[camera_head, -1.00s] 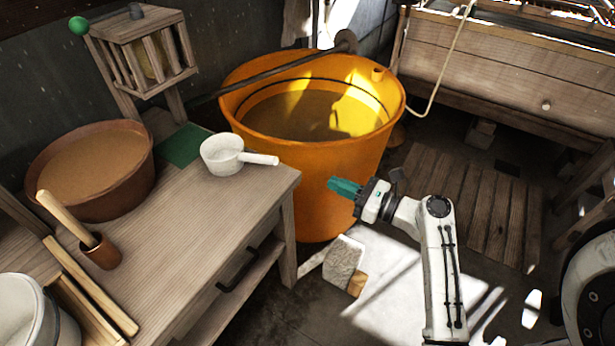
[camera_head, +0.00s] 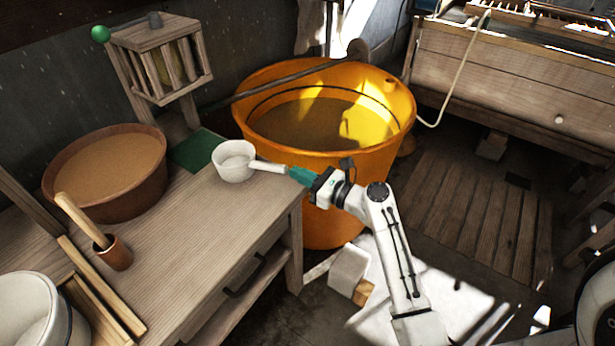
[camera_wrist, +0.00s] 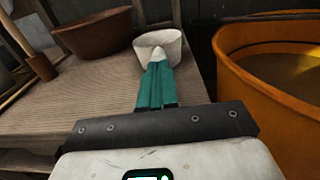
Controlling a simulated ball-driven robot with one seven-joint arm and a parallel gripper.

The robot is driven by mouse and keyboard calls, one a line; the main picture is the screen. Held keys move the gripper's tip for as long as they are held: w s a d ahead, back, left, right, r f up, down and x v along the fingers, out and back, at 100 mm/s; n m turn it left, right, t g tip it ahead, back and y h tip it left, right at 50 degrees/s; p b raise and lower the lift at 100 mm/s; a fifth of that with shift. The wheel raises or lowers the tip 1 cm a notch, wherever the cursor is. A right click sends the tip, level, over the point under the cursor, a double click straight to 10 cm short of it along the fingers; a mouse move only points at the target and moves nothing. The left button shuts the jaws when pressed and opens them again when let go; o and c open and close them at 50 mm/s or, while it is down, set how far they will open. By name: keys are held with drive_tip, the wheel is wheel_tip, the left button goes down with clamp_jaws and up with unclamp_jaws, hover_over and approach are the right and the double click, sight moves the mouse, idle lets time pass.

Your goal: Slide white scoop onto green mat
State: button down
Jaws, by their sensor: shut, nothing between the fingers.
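The white scoop (camera_head: 233,161) stands upright on the wooden table, its handle pointing right towards my gripper. The green mat (camera_head: 196,149) lies flat on the table behind and to the left of the scoop. In the head view the scoop is close to the mat's front edge; I cannot tell whether it overlaps. My gripper (camera_head: 293,173) has green fingers, shut and empty, at the end of the scoop's handle. In the wrist view the closed fingers (camera_wrist: 157,80) line up with the scoop (camera_wrist: 158,44) and hide most of its handle. Whether they touch it is unclear.
A brown bowl (camera_head: 62,177) stands left of the mat. A slatted wooden box (camera_head: 160,65) stands behind it. A large orange tub (camera_head: 330,165) stands right of the table. A mortar with pestle (camera_head: 115,254) is at the front left. The table's middle is clear.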

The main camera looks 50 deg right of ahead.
drive_tip(key=b, duration=0.1)
hover_over(246, 150)
drive_tip(key=s+a, duration=0.4)
drive_tip(key=s, duration=0.1)
drive_tip(key=shift+w+d, duration=0.15)
drive_tip(key=shift+w, duration=0.1)
drive_tip(key=shift+s, duration=0.1)
